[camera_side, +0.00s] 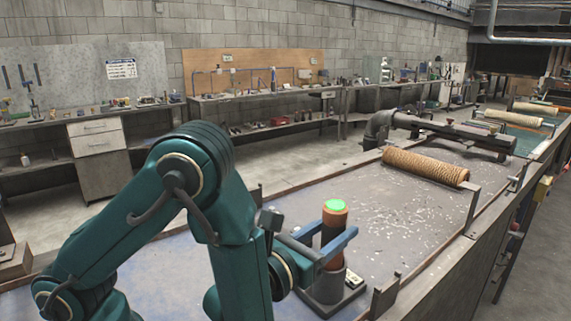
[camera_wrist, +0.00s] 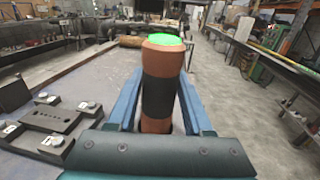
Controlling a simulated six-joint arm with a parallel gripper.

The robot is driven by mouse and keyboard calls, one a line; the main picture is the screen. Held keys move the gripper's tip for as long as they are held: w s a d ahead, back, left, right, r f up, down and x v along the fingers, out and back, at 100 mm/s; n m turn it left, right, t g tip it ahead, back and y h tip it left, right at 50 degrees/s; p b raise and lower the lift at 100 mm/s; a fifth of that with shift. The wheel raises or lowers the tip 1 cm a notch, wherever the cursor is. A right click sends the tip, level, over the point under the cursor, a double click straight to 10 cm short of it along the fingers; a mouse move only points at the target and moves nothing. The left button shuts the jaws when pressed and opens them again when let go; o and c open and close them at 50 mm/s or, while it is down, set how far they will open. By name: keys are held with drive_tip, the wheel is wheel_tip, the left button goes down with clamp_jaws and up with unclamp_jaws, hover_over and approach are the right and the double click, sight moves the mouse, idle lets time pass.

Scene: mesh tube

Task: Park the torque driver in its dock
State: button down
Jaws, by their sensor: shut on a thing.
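The torque driver (camera_side: 335,220) is an upright brown-orange cylinder with a dark band and a bright green top. My gripper (camera_side: 334,232) has its blue fingers shut on the driver around the dark band. In the wrist view the driver (camera_wrist: 160,88) stands between the two blue fingers of my gripper (camera_wrist: 160,82). Directly below the driver in the side view is a grey cup-like holder (camera_side: 327,287) on a dark base, apparently the dock. I cannot tell whether the driver's lower end is inside the cup or just above it; the wrist view hides this.
A dark plate with bolts and small labels (camera_wrist: 55,125) lies left of the gripper in the wrist view. A tan mesh roll (camera_side: 425,167) lies farther along the bench. An upright metal bracket (camera_side: 384,296) stands at the bench's near edge. White scraps litter the open bench surface.

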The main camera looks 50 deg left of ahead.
drive_tip(key=shift+c, duration=1.1)
unclamp_jaws()
drive_tip(key=shift+s, duration=0.1)
